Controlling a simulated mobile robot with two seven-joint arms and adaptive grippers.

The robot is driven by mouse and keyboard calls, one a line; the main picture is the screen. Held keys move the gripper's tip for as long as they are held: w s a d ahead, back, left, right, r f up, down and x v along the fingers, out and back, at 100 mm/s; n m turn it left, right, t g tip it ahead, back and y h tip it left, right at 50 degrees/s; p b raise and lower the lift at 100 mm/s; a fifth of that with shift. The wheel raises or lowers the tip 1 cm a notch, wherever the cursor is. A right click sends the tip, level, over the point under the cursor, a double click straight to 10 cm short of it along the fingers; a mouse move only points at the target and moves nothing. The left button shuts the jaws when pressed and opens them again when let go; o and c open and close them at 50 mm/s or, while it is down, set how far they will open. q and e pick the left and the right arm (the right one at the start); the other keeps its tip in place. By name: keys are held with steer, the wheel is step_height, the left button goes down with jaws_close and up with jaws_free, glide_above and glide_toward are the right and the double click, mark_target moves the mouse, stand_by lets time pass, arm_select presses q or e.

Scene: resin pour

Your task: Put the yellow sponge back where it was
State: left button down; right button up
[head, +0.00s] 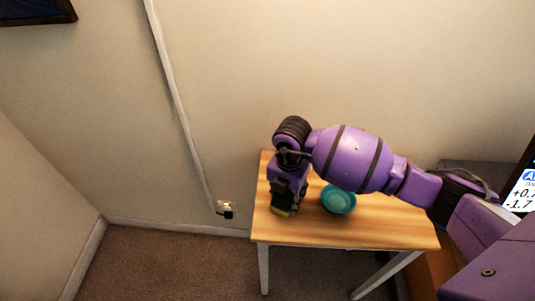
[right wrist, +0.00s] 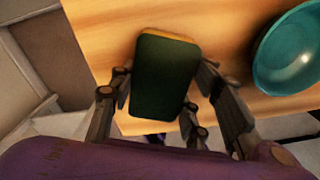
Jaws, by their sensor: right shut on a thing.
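The yellow sponge (right wrist: 164,77) shows a dark green face in the right wrist view, with a thin yellow edge at its far end. My right gripper (right wrist: 165,88) is shut on it, one finger at each long side. In the head view the sponge (head: 281,211) is a small dark and yellowish patch under my right gripper (head: 284,204), at the left part of the wooden table (head: 390,226). I cannot tell whether it touches the tabletop. My left gripper is out of view.
A teal bowl (head: 338,199) stands on the table right of the sponge, close to my right gripper. The table's left and front edges are near the gripper. A wall outlet with a plug (head: 227,210) is left of the table. The tabletop's front right is clear.

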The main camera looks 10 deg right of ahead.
mark_target(286, 195)
steer(key=o, duration=1.2)
steer(key=shift+f, duration=0.15)
step_height(286, 195, up, 13)
steer(key=shift+f+p, duration=0.2)
steer(key=shift+p, duration=0.15)
